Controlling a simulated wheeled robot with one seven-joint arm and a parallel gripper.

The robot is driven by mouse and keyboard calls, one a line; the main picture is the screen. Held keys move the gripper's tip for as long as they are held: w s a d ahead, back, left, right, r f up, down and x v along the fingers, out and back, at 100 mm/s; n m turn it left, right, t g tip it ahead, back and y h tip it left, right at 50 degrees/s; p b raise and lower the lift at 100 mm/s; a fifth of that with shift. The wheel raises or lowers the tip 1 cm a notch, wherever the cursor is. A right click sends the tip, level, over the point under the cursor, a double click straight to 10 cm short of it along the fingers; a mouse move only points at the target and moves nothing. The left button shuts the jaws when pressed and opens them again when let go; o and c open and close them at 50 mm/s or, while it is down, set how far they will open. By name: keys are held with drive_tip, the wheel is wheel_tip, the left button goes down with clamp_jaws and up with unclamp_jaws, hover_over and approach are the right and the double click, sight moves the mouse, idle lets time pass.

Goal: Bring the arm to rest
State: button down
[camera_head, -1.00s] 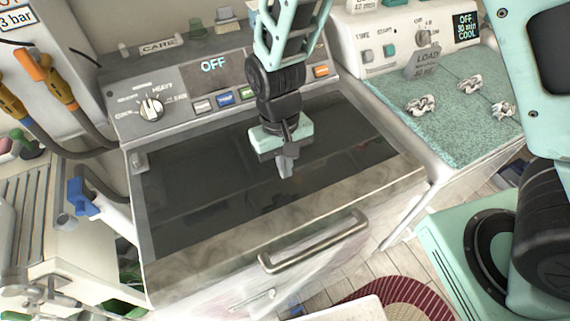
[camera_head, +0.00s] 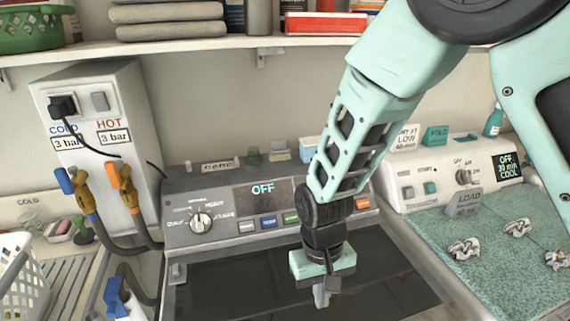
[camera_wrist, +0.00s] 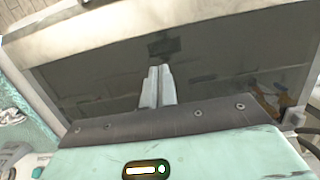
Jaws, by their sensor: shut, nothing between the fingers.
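My gripper (camera_head: 321,294) hangs from my mint-green arm, pointing down in front of the washer's control panel, over the dark glass lid (camera_head: 235,287) of the machine. In the wrist view its two grey fingers (camera_wrist: 157,88) are pressed together with nothing between them. The dark lid fills most of the background in that view, with a faint reflection of the gripper in it. The gripper appears apart from the lid.
The control panel (camera_head: 262,207) reads OFF. Hoses and a tap box (camera_head: 95,130) stand left. A shelf (camera_head: 180,46) with folded towels runs above.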

drive_tip(key=s+d+r+n+t+b, duration=0.1)
drive_tip(key=s+d+r+n+b, duration=0.1)
drive_tip(key=s+b, duration=0.3)
drive_tip(key=s+d+r+n+t+y+b, duration=0.1)
drive_tip(key=s+d+r+n+b, duration=0.1)
drive_tip(key=s, duration=0.6)
wheel_tip(320, 180, up, 2)
drive_tip(key=n+b, duration=0.1)
drive_tip(key=b, duration=0.2)
drive_tip(key=shift+s+d+n, duration=0.15)
drive_tip(key=shift+n, duration=0.15)
idle(1.2)
